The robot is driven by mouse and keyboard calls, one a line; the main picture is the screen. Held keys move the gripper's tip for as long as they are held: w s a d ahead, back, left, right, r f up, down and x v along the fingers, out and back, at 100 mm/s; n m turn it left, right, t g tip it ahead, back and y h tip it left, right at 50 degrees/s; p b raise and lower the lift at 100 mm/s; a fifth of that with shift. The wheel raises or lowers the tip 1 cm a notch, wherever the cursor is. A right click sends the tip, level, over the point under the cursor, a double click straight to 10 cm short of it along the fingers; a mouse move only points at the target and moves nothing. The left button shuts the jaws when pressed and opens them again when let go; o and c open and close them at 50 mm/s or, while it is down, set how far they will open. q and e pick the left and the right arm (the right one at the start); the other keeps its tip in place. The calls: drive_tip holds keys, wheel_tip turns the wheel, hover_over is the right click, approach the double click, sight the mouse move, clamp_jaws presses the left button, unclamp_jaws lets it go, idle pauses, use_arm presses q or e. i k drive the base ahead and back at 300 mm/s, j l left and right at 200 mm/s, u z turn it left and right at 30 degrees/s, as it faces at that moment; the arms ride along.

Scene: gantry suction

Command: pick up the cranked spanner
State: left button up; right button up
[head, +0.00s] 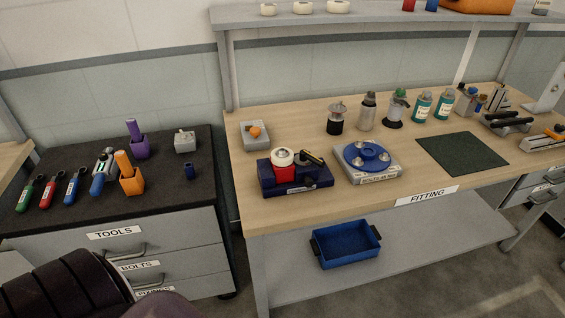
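No tool here is clearly recognisable as the cranked spanner. Several handled tools lie in a row on the dark top of the tools cabinet at the left: one with a green handle (25,196), one with a red handle (48,192), one with a blue handle (73,187), and a larger grey tool with a blue handle (98,184). An orange holder (132,184) and a purple holder (140,150) each have a handle of matching colour standing in them. Their lower parts are hidden. Neither of my grippers is in view.
The wooden fitting bench (290,215) stands right of the cabinet. On it are a blue round fixture (362,158), a dark case (296,187), several bottles and a green mat (462,153). A blue tray (345,245) sits on the lower shelf. The cabinet's front right top is clear.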

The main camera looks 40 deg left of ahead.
sight(48, 193)
drive_tip(key=u, duration=2.6)
drive_tip(key=i+j+z, duration=0.1)
drive_tip(key=z, duration=0.3)
drive_tip(key=j+z, duration=0.25)
drive_tip(key=z, duration=0.15)
drive_tip(key=i+j+z, duration=0.1)
drive_tip(key=j+z, duration=0.15)
drive_tip(key=z, duration=0.15)
drive_tip(key=j+z, duration=0.2)
drive_tip(key=z, duration=0.2)
